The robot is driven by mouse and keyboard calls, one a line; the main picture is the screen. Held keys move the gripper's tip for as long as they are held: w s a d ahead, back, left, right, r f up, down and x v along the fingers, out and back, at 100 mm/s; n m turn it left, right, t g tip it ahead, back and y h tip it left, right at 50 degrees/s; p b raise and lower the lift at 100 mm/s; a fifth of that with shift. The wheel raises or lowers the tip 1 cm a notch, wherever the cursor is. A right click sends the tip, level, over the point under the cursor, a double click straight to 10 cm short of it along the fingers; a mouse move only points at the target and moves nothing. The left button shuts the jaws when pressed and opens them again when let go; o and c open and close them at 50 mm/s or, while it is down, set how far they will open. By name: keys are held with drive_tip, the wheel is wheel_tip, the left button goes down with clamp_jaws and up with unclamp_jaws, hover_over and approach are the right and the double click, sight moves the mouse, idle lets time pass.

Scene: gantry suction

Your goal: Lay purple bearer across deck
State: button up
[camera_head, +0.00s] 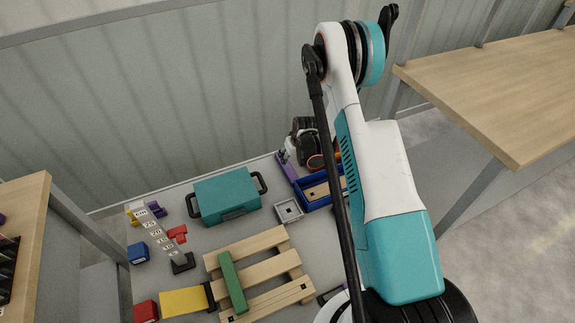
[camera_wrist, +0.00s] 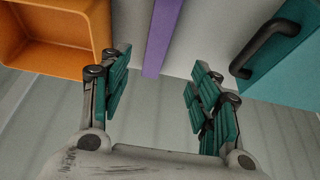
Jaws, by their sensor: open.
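The purple bearer (camera_wrist: 161,38) is a long narrow bar in the wrist view, lying between and beyond my fingertips. Part of it shows in the head view (camera_head: 287,168) near the back edge of the table, beside a blue tray. My gripper (camera_wrist: 158,76) is open, with nothing between its teal-padded fingers. In the head view my gripper (camera_head: 303,150) is small, dark and partly hidden near the bearer. The deck (camera_head: 262,271) is a set of light wooden slats at the table's front. A green bearer (camera_head: 232,281) lies across the slats.
A teal case (camera_head: 226,196) with dark handles stands left of the purple bearer. The blue tray (camera_head: 313,205) holds a wooden piece. An orange bin (camera_wrist: 55,45) is at the left in the wrist view. A grey square block (camera_head: 288,210) lies between case and tray.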

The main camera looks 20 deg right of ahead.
drive_tip(key=b, duration=0.2)
hover_over(287, 166)
drive_tip(key=s, duration=0.3)
drive_tip(key=f, duration=0.7)
drive_tip(key=shift+a+f, duration=0.15)
drive_tip(key=shift+a, duration=0.05)
drive_tip(key=shift+w+d+b+x, duration=0.1)
drive_tip(key=shift+b+x, duration=0.75)
drive_tip(key=shift+x, duration=0.5)
drive_tip(key=shift+w+d+b+x, duration=0.1)
drive_tip(key=shift+b+x, duration=0.7)
drive_tip(key=shift+x, duration=0.6)
drive_tip(key=c, duration=1.2)
